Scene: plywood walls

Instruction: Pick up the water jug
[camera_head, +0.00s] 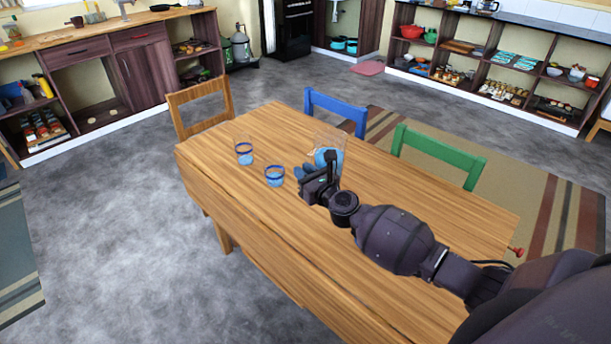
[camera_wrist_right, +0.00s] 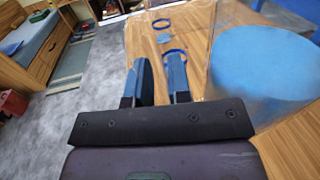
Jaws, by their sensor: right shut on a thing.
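The water jug (camera_head: 331,145) is clear, with blue water inside, and stands upright on or just above the wooden table (camera_head: 420,200). My right gripper (camera_head: 307,171) reaches in from the right and is at the jug's near-left side. In the right wrist view, the jug's blue water (camera_wrist_right: 265,75) fills the right side. The two blue fingers (camera_wrist_right: 161,75) are close together on a thin clear part of the jug, likely its handle. The exact contact is hard to see. My left gripper is not in view.
Two clear glasses with blue rims and blue water, a farther one (camera_head: 244,153) and a nearer one (camera_head: 275,177), stand left of the jug. A wooden chair (camera_head: 200,105), a blue chair (camera_head: 336,107) and a green chair (camera_head: 438,155) border the table. Its near side is clear.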

